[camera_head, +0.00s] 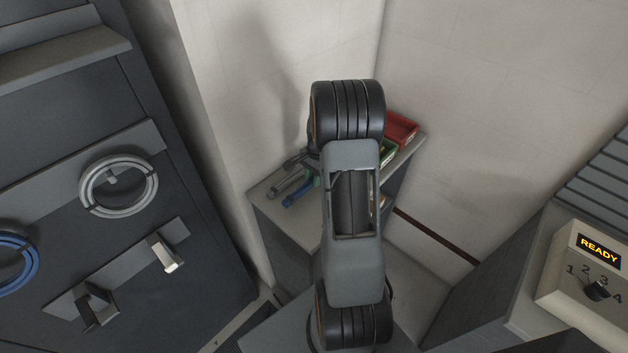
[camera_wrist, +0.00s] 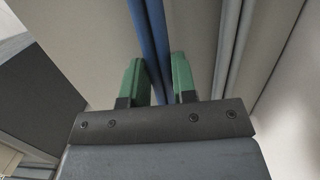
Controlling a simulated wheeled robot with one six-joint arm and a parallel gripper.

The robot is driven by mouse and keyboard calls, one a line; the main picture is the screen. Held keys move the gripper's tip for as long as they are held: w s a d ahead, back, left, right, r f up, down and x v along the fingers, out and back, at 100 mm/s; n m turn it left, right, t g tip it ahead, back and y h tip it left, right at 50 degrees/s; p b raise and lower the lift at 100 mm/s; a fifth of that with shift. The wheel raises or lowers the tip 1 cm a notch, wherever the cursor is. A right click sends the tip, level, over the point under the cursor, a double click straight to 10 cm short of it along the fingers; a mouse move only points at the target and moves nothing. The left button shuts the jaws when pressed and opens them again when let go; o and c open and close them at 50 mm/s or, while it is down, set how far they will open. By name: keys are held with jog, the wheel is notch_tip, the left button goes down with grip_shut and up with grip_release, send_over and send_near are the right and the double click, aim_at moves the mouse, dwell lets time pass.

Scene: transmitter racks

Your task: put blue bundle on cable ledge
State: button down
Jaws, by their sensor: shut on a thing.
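The blue bundle (camera_head: 299,195) shows at the left of my arm, over the grey cabinet top (camera_head: 262,196); I cannot tell if it touches it. In the wrist view the blue bundle (camera_wrist: 150,40) runs between the green fingers of my gripper (camera_wrist: 160,82), which is shut on it. In the head view my arm hides most of the gripper. Grey bundles (camera_head: 287,183) lie beside the blue one and also show in the wrist view (camera_wrist: 229,45). A grey ledge (camera_head: 60,62) juts from the dark rack at upper left; I cannot tell if it is the cable ledge.
A red bin (camera_head: 402,128) and a green bin (camera_head: 389,148) stand at the cabinet top's far end, against the walls. The rack bears a grey coil (camera_head: 119,186), a blue coil (camera_head: 14,262) and hooks (camera_head: 166,254). A box reading READY (camera_head: 590,270) is at right.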

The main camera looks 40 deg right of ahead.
jog(key=shift+f, duration=0.95)
jog(key=shift+f, duration=0.15)
jog(key=c, duration=0.9)
grip_release()
